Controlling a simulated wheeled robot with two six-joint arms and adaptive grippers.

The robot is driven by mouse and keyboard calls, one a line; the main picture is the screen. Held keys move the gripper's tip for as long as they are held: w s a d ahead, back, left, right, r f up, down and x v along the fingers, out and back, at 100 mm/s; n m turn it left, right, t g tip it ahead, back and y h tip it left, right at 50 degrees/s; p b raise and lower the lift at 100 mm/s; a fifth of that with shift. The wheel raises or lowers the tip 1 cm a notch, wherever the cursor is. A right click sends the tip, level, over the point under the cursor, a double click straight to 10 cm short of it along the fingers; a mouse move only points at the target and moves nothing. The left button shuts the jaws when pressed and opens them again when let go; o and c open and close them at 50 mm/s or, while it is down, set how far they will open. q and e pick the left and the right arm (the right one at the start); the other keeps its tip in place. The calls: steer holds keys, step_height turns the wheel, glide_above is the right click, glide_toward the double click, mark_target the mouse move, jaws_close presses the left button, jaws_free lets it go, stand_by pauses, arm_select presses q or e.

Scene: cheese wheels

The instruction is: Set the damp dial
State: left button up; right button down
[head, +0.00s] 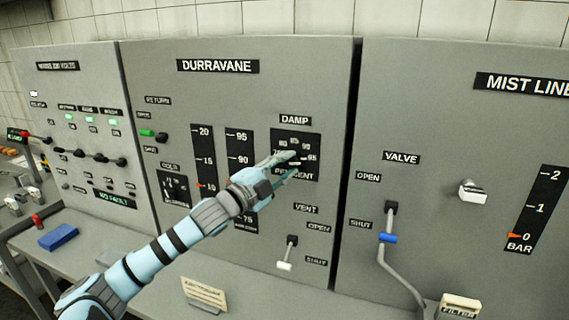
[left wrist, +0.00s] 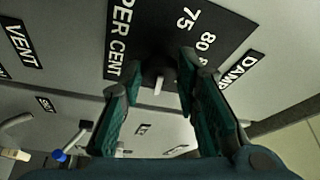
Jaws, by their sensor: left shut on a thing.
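The damp dial (left wrist: 158,84) is a dark knob with a pale pointer on a black scale plate (head: 312,137) under the DAMP label (head: 295,120), on the DURRAVANE panel. In the left wrist view the plate shows PER CENT, 75 and 80. My left gripper (head: 290,164) reaches in from the lower left and hides most of the knob in the head view. In the left wrist view its two green-padded fingers are on either side of the knob, shut on it. The exact pointer reading is hard to tell. My right gripper is not in view.
Below the dial is the VENT lever (head: 288,252). To the right are a VALVE lever with a blue collar (head: 388,238) and a pale knob (head: 471,191). A small sign (head: 204,294) stands on the ledge, and a blue block (head: 58,237) lies at the left.

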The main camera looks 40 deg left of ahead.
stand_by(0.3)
arm_select(q)
steer(key=o, duration=1.2)
steer(key=shift+d, duration=0.1)
steer(key=shift+c, duration=0.2)
steer(key=shift+r, duration=0.1)
